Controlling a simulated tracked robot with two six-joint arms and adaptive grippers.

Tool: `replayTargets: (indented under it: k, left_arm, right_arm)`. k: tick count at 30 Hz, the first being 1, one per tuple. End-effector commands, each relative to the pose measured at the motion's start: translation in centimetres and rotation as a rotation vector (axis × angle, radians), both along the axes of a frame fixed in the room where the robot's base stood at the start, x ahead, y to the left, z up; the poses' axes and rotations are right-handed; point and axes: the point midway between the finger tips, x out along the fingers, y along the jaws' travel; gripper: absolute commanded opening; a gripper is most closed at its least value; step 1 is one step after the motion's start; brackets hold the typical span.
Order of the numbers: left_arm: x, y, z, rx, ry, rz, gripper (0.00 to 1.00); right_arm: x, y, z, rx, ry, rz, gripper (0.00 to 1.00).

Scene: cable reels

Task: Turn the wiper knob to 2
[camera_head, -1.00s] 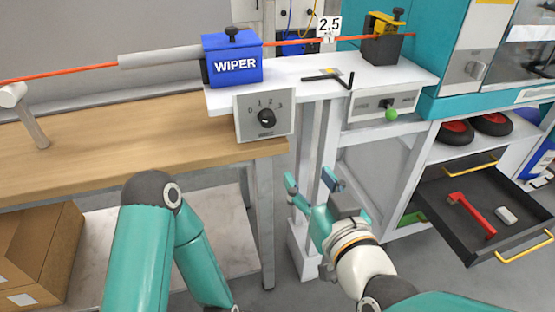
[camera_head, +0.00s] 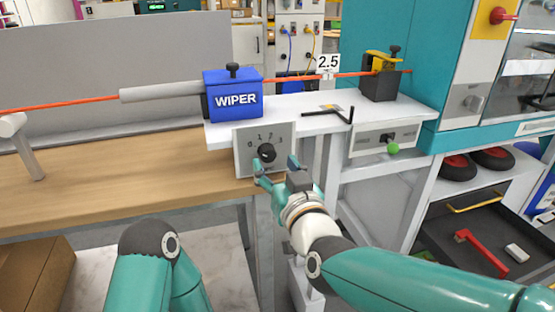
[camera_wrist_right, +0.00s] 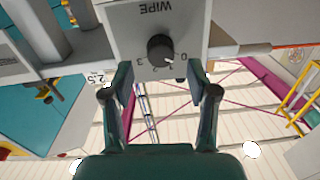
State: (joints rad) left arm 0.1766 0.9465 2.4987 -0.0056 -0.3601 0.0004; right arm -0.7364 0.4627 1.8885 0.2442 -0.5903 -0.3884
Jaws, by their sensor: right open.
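The wiper knob (camera_head: 267,153) is a round black knob on a light grey panel (camera_head: 243,160) numbered 0 to 3, below the blue WIPER box (camera_head: 235,98). In the right wrist view the knob (camera_wrist_right: 160,48) appears upside down, its small white mark towards the 0 and 1 side; the exact setting is hard to read. My right gripper (camera_head: 276,165) is open just in front of and slightly below the knob. In the wrist view its fingers (camera_wrist_right: 160,75) stand apart either side of the knob, with nothing between them. My left gripper is out of view.
An orange cable (camera_head: 300,80) runs through the WIPER box to a black and yellow clamp (camera_head: 380,85). A wooden bench (camera_head: 120,165) lies left; an open drawer (camera_head: 470,235) lower right.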

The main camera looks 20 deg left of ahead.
Motion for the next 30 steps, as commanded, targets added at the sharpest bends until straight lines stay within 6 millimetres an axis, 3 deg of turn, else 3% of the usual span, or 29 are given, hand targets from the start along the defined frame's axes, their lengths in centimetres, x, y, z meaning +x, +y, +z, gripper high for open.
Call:
replayTargets:
  k: [7,19,29,30]
  left_arm:
    - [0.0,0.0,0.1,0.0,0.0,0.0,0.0]
    - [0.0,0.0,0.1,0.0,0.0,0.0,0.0]
    - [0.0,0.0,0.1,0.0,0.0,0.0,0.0]
    - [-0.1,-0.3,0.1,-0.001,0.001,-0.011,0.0]
  right_arm:
    - [2.5,1.7,-0.1,-0.001,0.001,-0.001,0.59]
    - [2.9,2.0,0.0,-0.001,0.001,-0.001,0.57]
    - [2.9,2.0,0.0,0.0,0.0,-0.002,0.02]
    - [3.0,-0.3,0.1,0.0,0.001,-0.009,0.0]
